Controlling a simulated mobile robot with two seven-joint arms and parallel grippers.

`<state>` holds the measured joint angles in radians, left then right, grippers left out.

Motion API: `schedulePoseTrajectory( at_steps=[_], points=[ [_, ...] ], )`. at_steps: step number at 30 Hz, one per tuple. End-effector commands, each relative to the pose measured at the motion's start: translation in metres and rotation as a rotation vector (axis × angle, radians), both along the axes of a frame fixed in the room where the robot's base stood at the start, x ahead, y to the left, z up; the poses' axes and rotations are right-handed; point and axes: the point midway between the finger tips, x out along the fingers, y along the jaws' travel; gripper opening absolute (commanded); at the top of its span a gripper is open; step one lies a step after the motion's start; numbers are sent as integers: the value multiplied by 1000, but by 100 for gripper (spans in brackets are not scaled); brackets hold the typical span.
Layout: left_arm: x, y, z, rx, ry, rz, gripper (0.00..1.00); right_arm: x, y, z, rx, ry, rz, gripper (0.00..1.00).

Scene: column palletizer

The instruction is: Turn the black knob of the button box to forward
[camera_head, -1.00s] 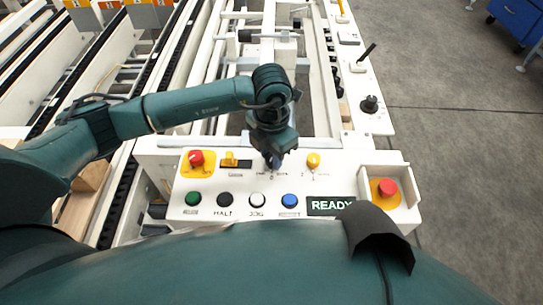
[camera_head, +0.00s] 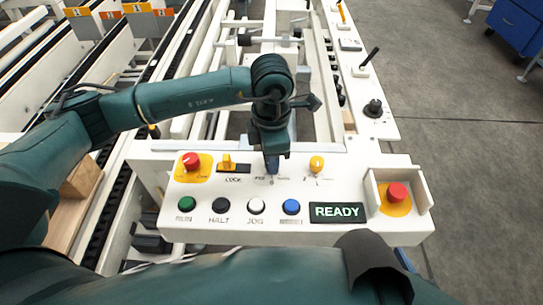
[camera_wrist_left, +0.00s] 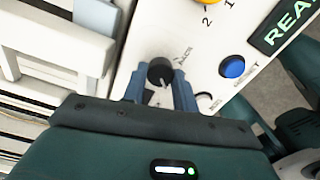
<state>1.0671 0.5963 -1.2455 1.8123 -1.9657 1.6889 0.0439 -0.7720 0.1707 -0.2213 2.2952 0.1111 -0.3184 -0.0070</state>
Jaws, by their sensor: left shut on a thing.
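The button box (camera_head: 345,182) is a white panel in front of me with coloured buttons and knobs. My left gripper (camera_head: 272,168) reaches down from above onto its upper row, between the yellow switch on the left and the yellow knob on the right. It hides the black knob there in the head view. In the left wrist view the round black knob (camera_wrist_left: 160,70) shows between the blue fingertips of my left gripper (camera_wrist_left: 160,92), which is shut on it. A pale mark shows on the knob; its exact setting cannot be read. My right gripper is not in view.
A red button (camera_head: 191,161) on yellow sits at the box's upper left. Another red button (camera_head: 396,192) stands in a guarded bay at the right. Green, black, white and blue buttons (camera_head: 291,207) line the front, beside a READY display (camera_head: 336,212). Conveyor rails lie behind.

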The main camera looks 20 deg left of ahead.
Motion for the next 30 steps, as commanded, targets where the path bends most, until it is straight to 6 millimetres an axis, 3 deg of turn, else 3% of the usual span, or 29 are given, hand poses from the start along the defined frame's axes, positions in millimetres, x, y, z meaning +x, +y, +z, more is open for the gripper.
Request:
schedulePoseTrajectory(
  at_steps=[9, 10, 17, 26, 30],
  points=[
    [0, 0, 1, 0, -1, -4, 6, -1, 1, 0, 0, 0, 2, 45],
    [0, 0, 1, 0, -1, -4, 30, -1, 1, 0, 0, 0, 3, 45],
    [0, 0, 1, 0, -1, -3, 49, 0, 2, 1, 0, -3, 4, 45],
    [0, 0, 3, 0, -1, -2, 50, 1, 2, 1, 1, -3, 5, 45],
    [1, 0, 18, 0, -4, -2, 50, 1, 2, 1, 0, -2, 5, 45]
  ],
)
